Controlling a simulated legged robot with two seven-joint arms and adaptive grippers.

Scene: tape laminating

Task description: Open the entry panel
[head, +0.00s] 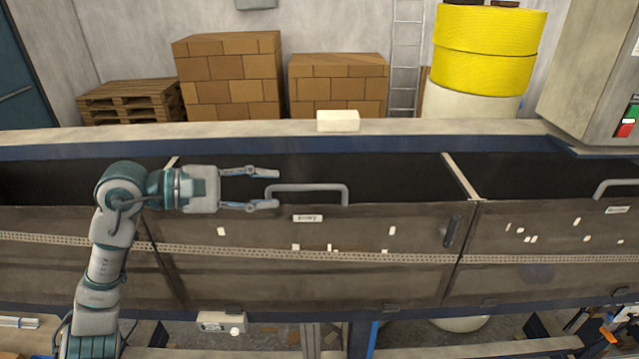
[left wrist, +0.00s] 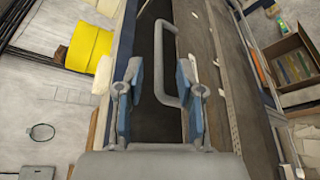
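The entry panel (head: 350,225) is a brown, worn front panel with a small white label (head: 307,218). A grey U-shaped handle (head: 308,187) stands at its top edge. My left gripper (head: 268,189) comes from the left, open, with its fingertips at the left end of the handle. In the left wrist view the open fingers (left wrist: 162,75) point along the handle (left wrist: 168,65), whose bar lies between or just beyond them; contact cannot be told. The panel (left wrist: 205,60) runs along the right there. My right gripper is not in view.
A second panel (head: 550,235) with its own handle (head: 615,187) is to the right. A dark latch (head: 452,231) sits near the entry panel's right edge. A pale block (head: 337,120) lies on the rear ledge. Boxes (head: 228,75) and a yellow-wrapped drum (head: 488,45) stand behind.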

